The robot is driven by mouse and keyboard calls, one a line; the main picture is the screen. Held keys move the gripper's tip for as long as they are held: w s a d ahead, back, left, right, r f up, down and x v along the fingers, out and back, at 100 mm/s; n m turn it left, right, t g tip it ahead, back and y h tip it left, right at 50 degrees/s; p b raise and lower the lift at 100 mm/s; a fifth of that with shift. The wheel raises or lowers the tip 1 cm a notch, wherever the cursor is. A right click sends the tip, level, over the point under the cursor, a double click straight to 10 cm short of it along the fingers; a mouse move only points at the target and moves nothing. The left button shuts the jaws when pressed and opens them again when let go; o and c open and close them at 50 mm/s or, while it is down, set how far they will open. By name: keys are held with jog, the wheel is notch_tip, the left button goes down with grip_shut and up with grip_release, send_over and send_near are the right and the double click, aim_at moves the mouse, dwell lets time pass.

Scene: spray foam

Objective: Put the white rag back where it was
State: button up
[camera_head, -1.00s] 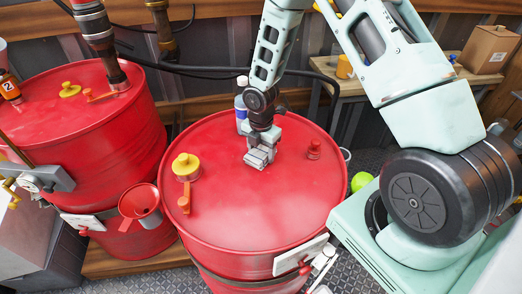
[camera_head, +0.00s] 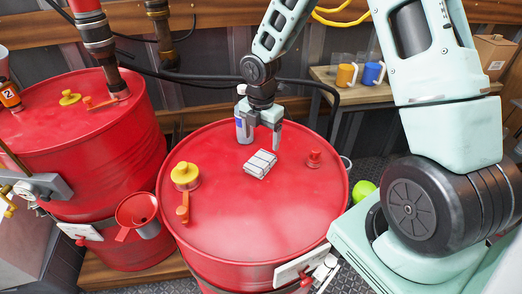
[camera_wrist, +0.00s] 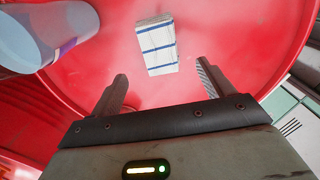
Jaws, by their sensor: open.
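The white rag (camera_head: 260,164) is a folded cloth with dark blue stripes. It lies flat on top of the front red barrel (camera_head: 250,220), near the middle of the lid. In the wrist view the rag (camera_wrist: 157,45) lies beyond my fingertips, apart from them. My gripper (camera_head: 261,140) is open and empty, above and behind the rag. Its two spread fingers also show in the wrist view (camera_wrist: 163,82).
A white-and-blue bottle (camera_head: 243,128) stands on the barrel's far edge, close to my gripper; it also shows in the wrist view (camera_wrist: 48,30). A yellow cap (camera_head: 185,173) and a red plug (camera_head: 314,158) sit on the lid. Mugs (camera_head: 346,75) stand on a table behind.

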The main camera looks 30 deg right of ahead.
jog(key=s+a+r+m, duration=0.6)
jog(key=s+a+r, duration=0.4)
jog(key=a, duration=0.3)
jog(key=s+a+r+m, duration=0.2)
jog(key=s+a+m, duration=0.1)
jog(key=s, duration=0.5)
jog(key=s+a+r+m, duration=0.2)
jog(key=s+a+m, duration=0.1)
jog(key=s+m, duration=0.2)
jog(key=s, duration=0.2)
jog(key=shift+s+a+m+y, duration=0.2)
jog(key=shift+s+m+y, duration=0.1)
jog(key=shift+s+m, duration=0.1)
